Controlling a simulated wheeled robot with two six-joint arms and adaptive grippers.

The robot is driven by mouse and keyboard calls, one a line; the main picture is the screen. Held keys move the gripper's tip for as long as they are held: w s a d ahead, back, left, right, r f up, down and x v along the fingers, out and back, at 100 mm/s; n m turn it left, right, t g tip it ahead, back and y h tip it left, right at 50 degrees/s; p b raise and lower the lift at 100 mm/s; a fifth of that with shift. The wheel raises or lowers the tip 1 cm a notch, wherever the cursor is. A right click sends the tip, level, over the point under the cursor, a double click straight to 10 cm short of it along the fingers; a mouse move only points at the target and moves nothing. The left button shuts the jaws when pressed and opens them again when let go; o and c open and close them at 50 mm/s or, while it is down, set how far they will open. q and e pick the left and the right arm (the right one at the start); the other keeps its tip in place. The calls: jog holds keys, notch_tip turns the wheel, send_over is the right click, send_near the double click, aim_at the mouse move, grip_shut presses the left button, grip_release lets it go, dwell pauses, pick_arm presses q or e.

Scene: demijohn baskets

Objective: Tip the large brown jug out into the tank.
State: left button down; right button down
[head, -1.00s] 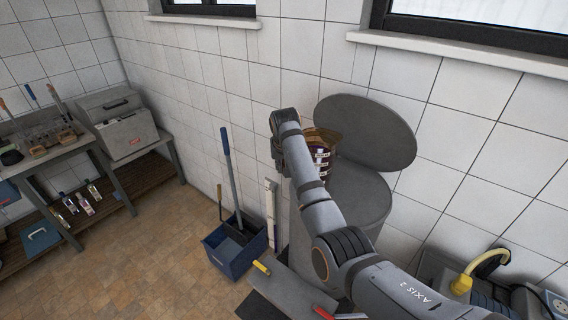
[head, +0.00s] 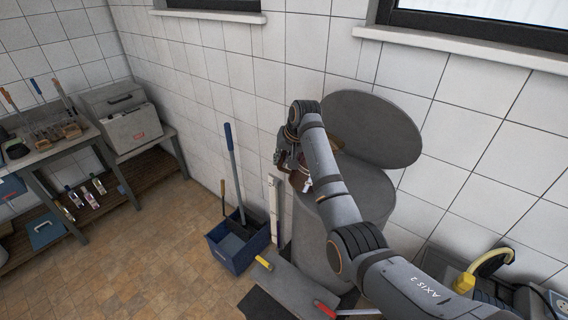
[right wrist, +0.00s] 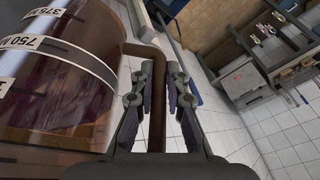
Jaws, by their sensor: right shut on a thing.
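The large brown jug (right wrist: 62,105) fills the left of the right wrist view, with white measuring bands and dark reddish contents. My right gripper (right wrist: 157,85) is shut on its brown handle (right wrist: 157,115). In the head view my right gripper (head: 288,160) is above the left side of the tank, and my arm hides most of the jug. Only small brown parts show there, so I cannot tell its exact tilt or where its mouth is. The tank (head: 316,232) is a tall grey cylinder against the tiled wall. My left gripper is not in view.
A round grey lid (head: 372,128) stands tilted up behind the tank. A blue bin (head: 237,243) with a long-handled tool stands left of the tank. A workbench (head: 62,155) with a grey machine (head: 128,118) is at the left. The tiled floor between is clear.

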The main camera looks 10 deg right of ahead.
jog(key=shift+w+a+r+y, duration=0.1)
jog(key=shift+r+y, duration=0.4)
jog(key=shift+r, duration=0.4)
notch_tip(320, 180, up, 2)
jog(key=y, duration=0.2)
jog(key=shift+r+m+t+y, duration=0.1)
jog(key=shift+m+t+y, duration=0.2)
jog(key=shift+m+y, duration=0.1)
jog(key=shift+r+y+b, duration=0.1)
jog(key=shift+y+b, duration=0.2)
jog(key=shift+r, duration=0.1)
jog(key=shift+r, duration=0.15)
jog(key=shift+s+d+r+y+p, duration=0.3)
jog(key=shift+d+r+y, duration=0.05)
jog(key=shift+y, duration=0.15)
